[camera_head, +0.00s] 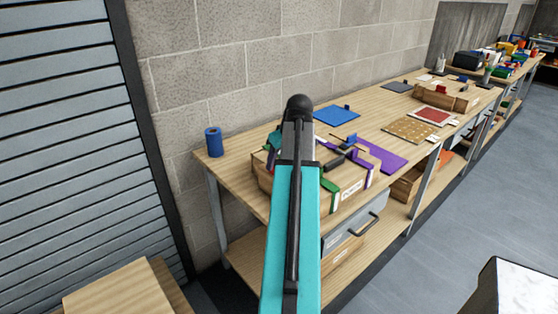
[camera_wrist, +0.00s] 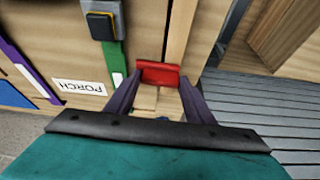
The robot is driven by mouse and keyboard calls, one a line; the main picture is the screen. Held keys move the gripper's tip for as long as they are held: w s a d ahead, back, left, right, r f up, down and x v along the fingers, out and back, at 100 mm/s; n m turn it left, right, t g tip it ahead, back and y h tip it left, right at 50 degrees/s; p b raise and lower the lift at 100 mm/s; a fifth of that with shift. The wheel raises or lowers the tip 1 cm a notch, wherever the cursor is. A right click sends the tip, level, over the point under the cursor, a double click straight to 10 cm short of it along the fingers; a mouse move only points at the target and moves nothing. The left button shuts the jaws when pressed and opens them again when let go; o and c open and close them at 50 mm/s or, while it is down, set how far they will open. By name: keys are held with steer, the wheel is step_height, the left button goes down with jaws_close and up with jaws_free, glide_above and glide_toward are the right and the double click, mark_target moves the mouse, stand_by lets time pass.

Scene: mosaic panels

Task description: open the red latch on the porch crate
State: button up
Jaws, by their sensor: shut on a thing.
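The red latch (camera_wrist: 160,70) shows in the wrist view on the wooden porch crate (camera_wrist: 148,32), close to a corner. My gripper (camera_wrist: 159,80) is shut on the red latch, with one dark finger at each side of it. The PORCH label (camera_wrist: 79,88) on the crate appears upside down in this view. In the head view the crate (camera_head: 349,200) stands at the near end of the bench. My teal arm covers part of it, and I cannot make out the red latch or my fingertips there.
A green strap (camera_wrist: 111,55) with a dark-and-yellow block (camera_wrist: 101,22) lies beside the latch; a purple strap (camera_wrist: 22,65) is farther left. The bench (camera_head: 230,172) also holds a blue roll (camera_head: 214,142), a blue panel (camera_head: 337,115) and a purple panel (camera_head: 384,155).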

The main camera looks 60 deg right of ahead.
steer(key=shift+a, duration=0.1)
steer(key=m, duration=0.1)
steer(key=m+h, duration=0.1)
steer(key=m, duration=0.1)
steer(key=shift+s+a+g+p, duration=0.2)
steer(key=shift+g+p, duration=0.15)
steer(key=shift+g, duration=0.05)
steer(key=m, duration=0.1)
steer(key=m+h, duration=0.1)
steer(key=m, duration=0.1)
steer(key=m+g, duration=0.1)
steer(key=m, duration=0.1)
steer(key=shift+s+a+p, duration=0.1)
steer(key=shift+a+p, duration=0.25)
steer(key=shift+p, duration=0.05)
steer(key=m, duration=0.1)
steer(key=m+g, duration=0.1)
steer(key=m+h, duration=0.1)
steer(key=shift+a+m+g, duration=0.25)
steer(key=shift+m+g, duration=0.05)
steer(key=shift+a+m+g, duration=0.2)
steer(key=shift+m+g, duration=0.25)
steer(key=shift+m, duration=0.75)
steer(key=shift+a+m+g, duration=0.2)
steer(key=shift+m+g, duration=0.25)
steer(key=shift+m, duration=0.75)
steer(key=o, duration=1.1)
steer(key=shift+c, duration=0.2)
steer(key=shift+w+r, duration=0.1)
steer(key=shift+w, duration=0.1)
